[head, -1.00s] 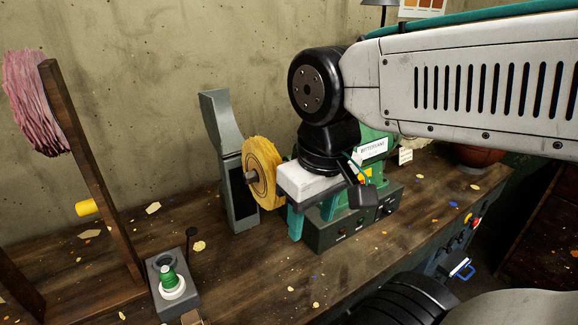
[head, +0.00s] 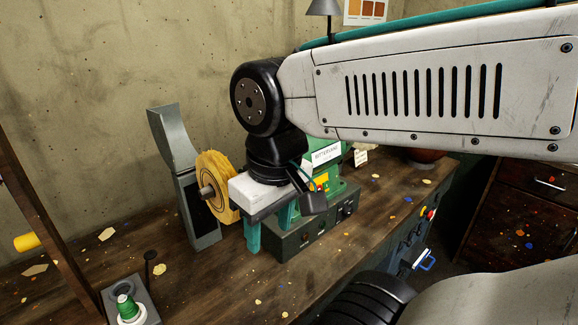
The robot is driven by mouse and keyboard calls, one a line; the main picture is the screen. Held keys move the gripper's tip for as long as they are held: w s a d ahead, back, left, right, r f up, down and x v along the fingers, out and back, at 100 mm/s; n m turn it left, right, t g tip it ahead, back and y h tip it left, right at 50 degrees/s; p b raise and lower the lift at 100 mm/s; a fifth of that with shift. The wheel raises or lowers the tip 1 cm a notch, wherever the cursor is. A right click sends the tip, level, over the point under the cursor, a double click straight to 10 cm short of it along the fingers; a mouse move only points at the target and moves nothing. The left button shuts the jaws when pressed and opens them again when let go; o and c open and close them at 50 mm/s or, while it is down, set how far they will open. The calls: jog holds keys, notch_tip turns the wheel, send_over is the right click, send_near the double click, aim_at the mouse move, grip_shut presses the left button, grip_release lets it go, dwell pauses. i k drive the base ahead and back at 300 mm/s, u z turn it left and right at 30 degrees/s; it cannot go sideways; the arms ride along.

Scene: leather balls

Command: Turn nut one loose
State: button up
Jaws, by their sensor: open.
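A polishing machine with a green body (head: 342,182) and a grey base (head: 318,228) stands on the workbench. A yellow buffing wheel (head: 217,180) sits at its left end, with a small grey nut or spindle end (head: 207,190) at the wheel's centre. I cannot tell whether this is nut one. My gripper (head: 268,234) is in front of the machine, just right of the wheel, with its teal fingers pointing down and apart. It is open, with nothing visible between the fingers. My gripper's housing and wrist hide part of the wheel and machine.
A small grey stand (head: 133,300) with a green spool is at the front left, beside a dark wooden frame (head: 50,235). The bench (head: 205,275) has scattered scraps.

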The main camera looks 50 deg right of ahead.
aim_at(207, 193)
jog(key=k, duration=1)
jog(key=u, duration=1.9)
jog(key=i, duration=1.15)
jog(key=z, duration=2.1)
